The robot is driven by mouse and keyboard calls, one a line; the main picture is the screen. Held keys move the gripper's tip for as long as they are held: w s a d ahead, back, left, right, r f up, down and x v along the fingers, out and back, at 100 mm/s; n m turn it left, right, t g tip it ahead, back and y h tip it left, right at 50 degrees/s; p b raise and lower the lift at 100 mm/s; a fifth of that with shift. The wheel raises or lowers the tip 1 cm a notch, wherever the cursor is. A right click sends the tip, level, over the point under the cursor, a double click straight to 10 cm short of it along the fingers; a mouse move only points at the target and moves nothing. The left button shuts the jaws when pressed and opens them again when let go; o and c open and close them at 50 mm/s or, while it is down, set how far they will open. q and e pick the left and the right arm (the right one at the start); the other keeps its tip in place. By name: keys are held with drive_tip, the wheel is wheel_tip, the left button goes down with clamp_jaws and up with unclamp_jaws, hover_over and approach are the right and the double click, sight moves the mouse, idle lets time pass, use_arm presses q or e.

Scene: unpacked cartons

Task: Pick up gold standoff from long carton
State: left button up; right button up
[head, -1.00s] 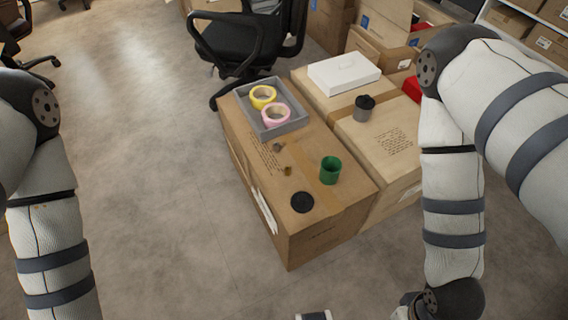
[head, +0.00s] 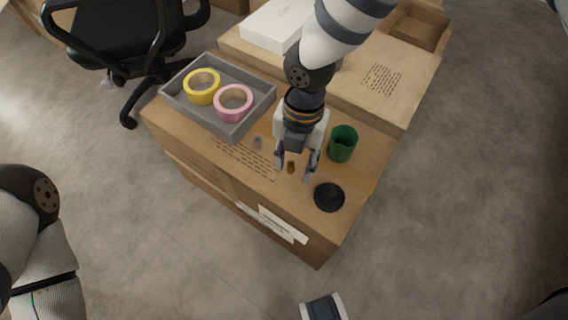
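The gold standoff (head: 291,167) is a small brass-coloured piece on top of the long carton (head: 190,140). My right gripper (head: 296,172) reaches down from above with its fingers apart. The standoff shows between the two fingertips; I cannot tell how far above the carton top they are. Only the upper part of my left arm shows at the lower left, and its gripper cannot be made out.
A grey tray (head: 188,112) holds a yellow tape roll (head: 202,99) and a pink one (head: 219,104). A small grey piece (head: 257,142), a green cup (head: 343,144) and a black disc (head: 329,197) surround the standoff. Another carton (head: 402,105) bearing a white box (head: 271,25) stands behind.

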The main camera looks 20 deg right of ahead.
drive_tip(key=w+r+n+t+h, duration=0.1)
drive_tip(key=w+r+n, duration=0.1)
drive_tip(key=w+n, duration=0.25)
drive_tip(key=b, duration=0.2)
hover_over(291, 164)
drive_tip(key=shift+m, duration=0.35)
drive_tip(key=f, duration=0.5)
drive_tip(key=shift+w+f, duration=0.3)
drive_tip(key=shift+w, duration=0.1)
drive_tip(key=f, duration=0.3)
drive_tip(key=f+b, duration=0.1)
drive_tip(key=f, duration=0.1)
drive_tip(key=shift+s+f, duration=0.25)
drive_tip(key=shift+s, duration=0.1)
use_arm(q)
drive_tip(key=x, duration=0.3)
drive_tip(key=shift+f, duration=0.4)
use_arm(e)
drive_tip(key=shift+r, duration=0.1)
clamp_jaws()
